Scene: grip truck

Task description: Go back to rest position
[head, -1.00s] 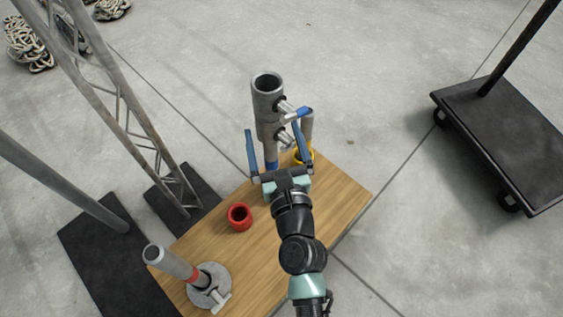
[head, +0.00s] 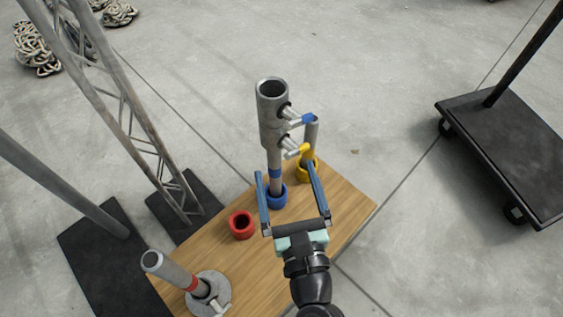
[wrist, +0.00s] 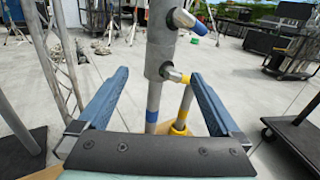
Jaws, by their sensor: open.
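My gripper (head: 287,182) is open and empty, its two blue fingers spread wide over the wooden board. Just beyond the fingertips a grey metal post (head: 272,125) stands upright in a blue ring (head: 277,198). The post has a wide open tube at its top and two side handles, one blue-tipped and one yellow-tipped. In the wrist view the post (wrist: 160,60) rises between the two fingers, apart from them. A shorter grey tube (head: 311,138) stands in a yellow ring (head: 305,173) behind the right finger, which partly hides it.
The wooden board (head: 345,205) also bears an empty red ring (head: 241,225) and a leaning grey tube with a red band (head: 172,270) in a round base. A truss (head: 125,120) stands left, a black cart (head: 505,150) right. Open concrete floor lies beyond.

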